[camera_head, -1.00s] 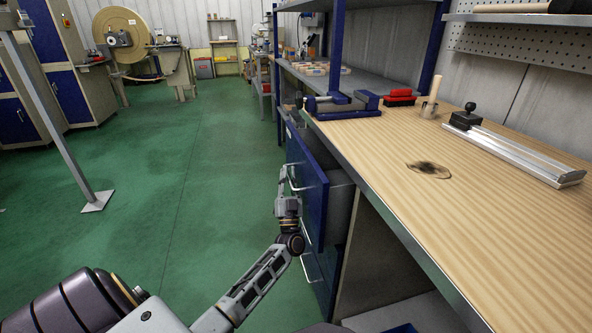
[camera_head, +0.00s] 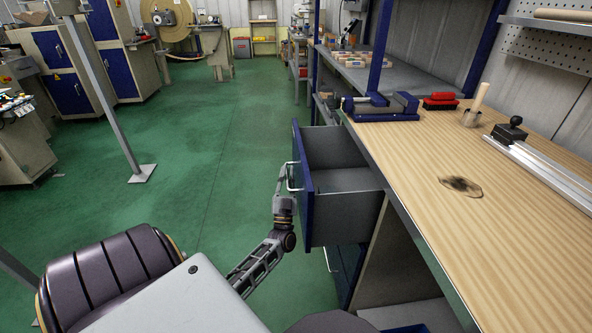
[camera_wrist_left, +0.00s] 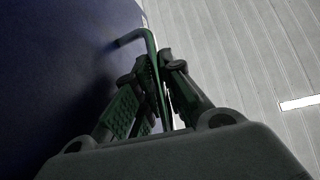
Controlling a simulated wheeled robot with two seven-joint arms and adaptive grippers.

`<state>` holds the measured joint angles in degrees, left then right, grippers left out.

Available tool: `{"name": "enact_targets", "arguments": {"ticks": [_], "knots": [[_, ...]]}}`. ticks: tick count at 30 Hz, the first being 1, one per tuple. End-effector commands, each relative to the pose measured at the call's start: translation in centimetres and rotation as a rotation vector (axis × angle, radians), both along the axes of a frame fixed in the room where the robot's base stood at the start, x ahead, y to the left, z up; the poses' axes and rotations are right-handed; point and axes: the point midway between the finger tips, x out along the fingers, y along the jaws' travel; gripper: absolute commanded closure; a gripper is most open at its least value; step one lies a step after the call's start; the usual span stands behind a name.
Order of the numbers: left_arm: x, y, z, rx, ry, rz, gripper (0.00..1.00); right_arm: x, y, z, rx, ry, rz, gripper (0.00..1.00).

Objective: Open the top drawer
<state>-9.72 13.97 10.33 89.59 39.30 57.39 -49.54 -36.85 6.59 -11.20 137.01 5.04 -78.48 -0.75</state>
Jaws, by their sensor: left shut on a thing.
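The top drawer (camera_head: 340,180) has a blue front and grey inside. It stands pulled well out from under the workbench, and its inside shows empty where visible. Its handle (camera_head: 291,176) is a bent bar on the blue front. My left gripper (camera_head: 286,192) is at this handle, on the outer side of the drawer front. In the left wrist view the fingers (camera_wrist_left: 157,85) are closed around the handle bar (camera_wrist_left: 151,50), beside the dark blue front (camera_wrist_left: 60,70). My right gripper is not in view.
A lower drawer (camera_head: 343,270) sits beneath the top one. The wooden workbench top (camera_head: 430,160) holds a blue vise (camera_head: 380,107), a red-and-black block (camera_head: 440,101) and a metal rail tool (camera_head: 545,170). Green floor (camera_head: 210,150) is free to the left.

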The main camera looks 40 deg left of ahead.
Motion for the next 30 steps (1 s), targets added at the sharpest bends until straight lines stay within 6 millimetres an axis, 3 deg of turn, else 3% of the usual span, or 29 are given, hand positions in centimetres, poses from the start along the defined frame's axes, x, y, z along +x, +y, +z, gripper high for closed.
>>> {"name": "enact_targets", "arguments": {"ticks": [8,30], "knots": [[-1.9,1.5,-0.2,-0.002,0.006,0.000,1.00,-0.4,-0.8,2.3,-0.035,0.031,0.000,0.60],[-8.8,7.4,-0.3,-0.004,0.007,0.002,1.00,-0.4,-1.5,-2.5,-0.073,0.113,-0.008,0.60]]}}
